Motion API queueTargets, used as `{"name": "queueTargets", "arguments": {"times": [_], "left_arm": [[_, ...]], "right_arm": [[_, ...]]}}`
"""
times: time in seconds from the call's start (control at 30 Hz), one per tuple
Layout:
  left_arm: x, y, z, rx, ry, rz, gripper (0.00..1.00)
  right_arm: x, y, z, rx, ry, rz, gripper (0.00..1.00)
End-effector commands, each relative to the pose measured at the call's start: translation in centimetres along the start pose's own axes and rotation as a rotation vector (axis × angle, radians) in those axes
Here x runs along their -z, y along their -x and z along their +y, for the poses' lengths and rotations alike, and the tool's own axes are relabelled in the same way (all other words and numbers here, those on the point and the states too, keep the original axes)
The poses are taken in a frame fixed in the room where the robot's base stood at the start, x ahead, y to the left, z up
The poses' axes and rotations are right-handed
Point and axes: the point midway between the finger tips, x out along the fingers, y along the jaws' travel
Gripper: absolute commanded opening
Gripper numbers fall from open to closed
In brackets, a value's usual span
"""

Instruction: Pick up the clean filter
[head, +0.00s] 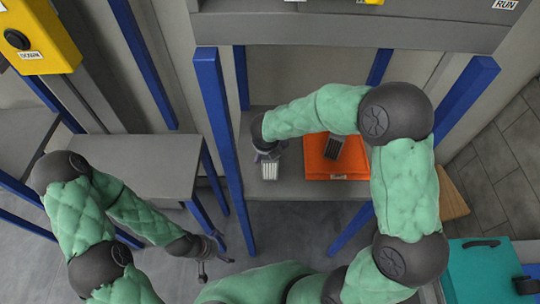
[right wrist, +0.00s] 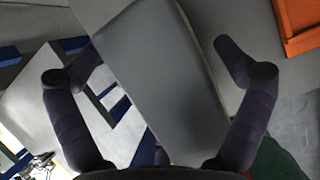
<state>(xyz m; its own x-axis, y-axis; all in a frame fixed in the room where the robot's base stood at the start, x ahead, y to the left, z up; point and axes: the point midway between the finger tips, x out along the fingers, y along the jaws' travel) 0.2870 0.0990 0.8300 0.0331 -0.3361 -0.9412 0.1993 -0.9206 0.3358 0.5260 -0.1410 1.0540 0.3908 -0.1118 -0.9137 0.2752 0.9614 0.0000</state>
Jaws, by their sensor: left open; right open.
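A pale ribbed filter (head: 269,169), the clean-looking one, is at the left part of the grey shelf in the head view, partly hidden by my right gripper (head: 265,153). A dark filter (head: 334,146) lies in an orange tray (head: 318,169) to its right. In the right wrist view my right gripper (right wrist: 158,85) has its fingers wide apart, with a plain grey surface between them; I cannot tell whether that is the filter's side. No grip on the filter shows. My left gripper (head: 208,260) is open and empty, low over the floor.
The grey shelf (head: 300,190) stands between blue posts (head: 212,110). A lower grey table (head: 135,165) is to the left. A teal box (head: 480,270) is at the lower right. The orange tray also shows in the right wrist view (right wrist: 300,22), at the upper right.

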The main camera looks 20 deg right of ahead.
Motion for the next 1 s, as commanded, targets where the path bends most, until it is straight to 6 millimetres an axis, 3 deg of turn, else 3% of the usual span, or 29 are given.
{"name": "queueTargets", "arguments": {"times": [0.93, 1.0], "left_arm": [[0.01, -0.17, -0.06, 0.0, 0.0, 0.0, 1.0], [0.01, -0.17, -0.06, 0.0, 0.0, 0.0, 1.0]], "right_arm": [[0.15, -0.34, 0.0, 0.0, -0.001, -0.001, 1.0], [0.15, -0.34, 0.0, 0.0, -0.001, -0.001, 0.83]]}}
